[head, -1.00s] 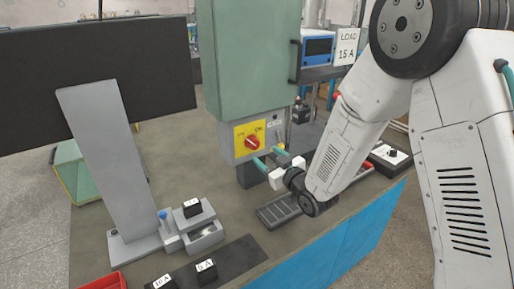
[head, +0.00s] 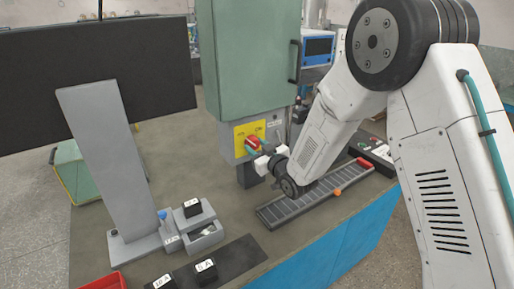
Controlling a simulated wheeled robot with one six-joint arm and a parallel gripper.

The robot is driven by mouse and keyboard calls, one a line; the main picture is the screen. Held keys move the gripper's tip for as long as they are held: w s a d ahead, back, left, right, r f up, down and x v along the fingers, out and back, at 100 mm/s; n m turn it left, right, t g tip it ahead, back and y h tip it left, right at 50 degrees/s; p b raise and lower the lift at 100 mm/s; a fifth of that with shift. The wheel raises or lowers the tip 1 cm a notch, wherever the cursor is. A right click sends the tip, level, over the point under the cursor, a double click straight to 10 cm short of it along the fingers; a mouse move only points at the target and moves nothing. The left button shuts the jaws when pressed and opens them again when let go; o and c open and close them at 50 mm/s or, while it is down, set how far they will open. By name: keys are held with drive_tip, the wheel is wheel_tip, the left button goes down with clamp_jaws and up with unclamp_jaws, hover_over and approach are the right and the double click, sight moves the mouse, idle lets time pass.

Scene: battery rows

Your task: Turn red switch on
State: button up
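The red switch (head: 252,142) is a rotary knob on a yellow plate (head: 241,132), set on the grey box under the green cabinet (head: 247,60). Its handle is partly hidden by my gripper, so I cannot tell which way it points.
A grey slotted strip (head: 295,212) lies below my arm. A dark panel (head: 90,70) on a grey stand (head: 110,165) is at left. Small black labelled blocks (head: 206,270) sit on a dark mat near the front. Bare bench lies between stand and cabinet.

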drive_tip(key=shift+m, duration=0.3)
drive_tip(key=m, duration=0.3)
drive_tip(key=shift+m, duration=0.4)
drive_tip(key=m, duration=0.4)
drive_tip(key=shift+a+m, duration=0.1)
drive_tip(key=shift+m, duration=0.2)
drive_tip(key=m, duration=0.8)
drive_tip(key=shift+r+m, duration=0.1)
drive_tip(key=shift+m, duration=0.5)
drive_tip(key=o, duration=1)
